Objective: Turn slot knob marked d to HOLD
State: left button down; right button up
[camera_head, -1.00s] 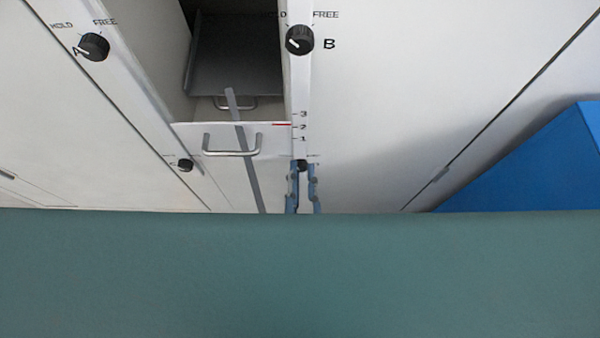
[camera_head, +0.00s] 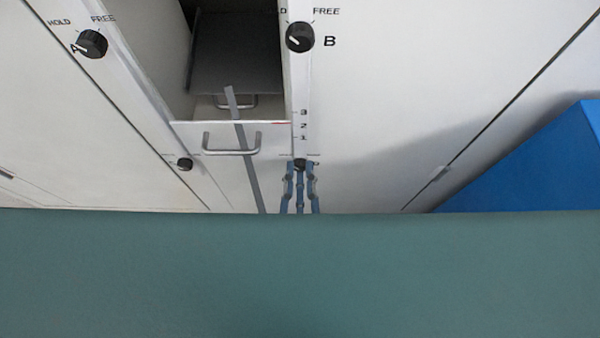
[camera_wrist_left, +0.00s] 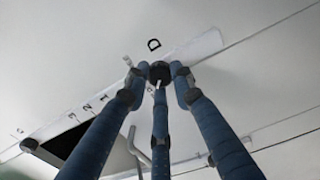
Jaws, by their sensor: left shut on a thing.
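The slot knob marked D (camera_wrist_left: 159,73) is a small black knob on a white strip, with the letter D beside it in the left wrist view. In the head view this knob (camera_head: 300,163) sits low on the strip, below the 1-2-3 scale. My left gripper (camera_wrist_left: 159,80) has blue fingers and is shut on the knob, with fingertips on both sides of it. The left gripper (camera_head: 300,172) also shows at the knob in the head view. A pale pointer line shows on the knob's face; its HOLD and FREE labels are too small or covered to read. My right gripper is not in view.
Knob A (camera_head: 92,44), knob B (camera_head: 300,37) and a lower left knob (camera_head: 185,164) are on the white panels. An open drawer (camera_head: 185,130) with a metal handle (camera_head: 232,150) stands between the strips. A blue box (camera_head: 540,170) is at right. A green surface (camera_head: 300,270) fills the foreground.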

pick_arm(q)
jog(key=c, duration=1.5)
grip_release()
jog(key=shift+o, duration=0.2)
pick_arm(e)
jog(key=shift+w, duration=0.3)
